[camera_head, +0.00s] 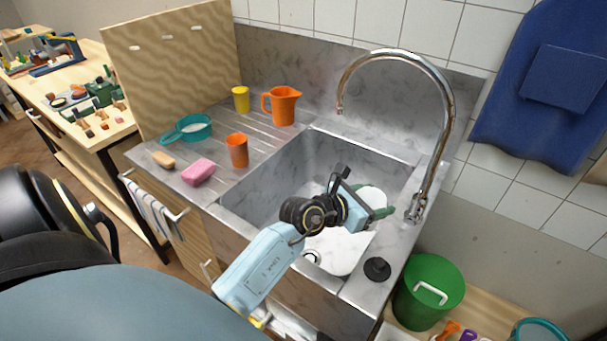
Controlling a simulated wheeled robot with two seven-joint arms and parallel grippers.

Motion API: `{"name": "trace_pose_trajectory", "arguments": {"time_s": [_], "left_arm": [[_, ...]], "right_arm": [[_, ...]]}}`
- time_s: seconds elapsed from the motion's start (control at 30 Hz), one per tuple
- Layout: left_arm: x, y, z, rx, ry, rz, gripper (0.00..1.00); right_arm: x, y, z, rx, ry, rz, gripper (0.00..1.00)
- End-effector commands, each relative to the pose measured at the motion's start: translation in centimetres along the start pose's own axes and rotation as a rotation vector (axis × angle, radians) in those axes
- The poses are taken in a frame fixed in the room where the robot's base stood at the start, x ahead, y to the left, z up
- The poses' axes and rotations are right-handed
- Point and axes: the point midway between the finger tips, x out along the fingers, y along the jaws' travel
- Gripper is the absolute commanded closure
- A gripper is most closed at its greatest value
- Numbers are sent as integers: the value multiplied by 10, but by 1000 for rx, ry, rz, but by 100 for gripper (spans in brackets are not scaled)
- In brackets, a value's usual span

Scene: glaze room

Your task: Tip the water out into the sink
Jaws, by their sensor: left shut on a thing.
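My left gripper (366,214) is over the right part of the grey marble sink (284,180). It is shut on a dark green thing (383,212), mostly hidden by the gripper; its shape and tilt cannot be told. A white rounded patch (372,196) shows right behind the gripper. A larger white shape (345,252) lies lower in the sink, partly behind my arm; I cannot tell whether it is water or a dish. The drain (311,256) shows beside it. The chrome tap (440,90) arches over the sink. My right gripper is not in view.
On the draining board left of the sink are a teal pan (190,127), orange jug (282,105), orange cup (237,150), yellow cup (241,99), pink sponge (198,172) and brush (163,160). A black stopper (377,269) sits on the right rim. A green bucket (428,290) stands right.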

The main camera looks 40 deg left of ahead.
Motion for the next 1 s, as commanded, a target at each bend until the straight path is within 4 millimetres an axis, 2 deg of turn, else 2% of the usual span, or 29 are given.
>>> {"name": "trace_pose_trajectory", "arguments": {"time_s": [0.03,0.2,0.4,0.6,1.0], "left_arm": [[4,3,0,-17,3,27,60],[16,15,-20,-49,3,123,60],[20,26,-48,-81,6,227,60],[16,36,-74,-90,10,307,60],[-3,48,-108,-122,7,403,60]], "right_arm": [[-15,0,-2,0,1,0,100],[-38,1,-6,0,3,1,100],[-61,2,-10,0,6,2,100],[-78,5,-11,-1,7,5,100],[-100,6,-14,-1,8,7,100]]}}
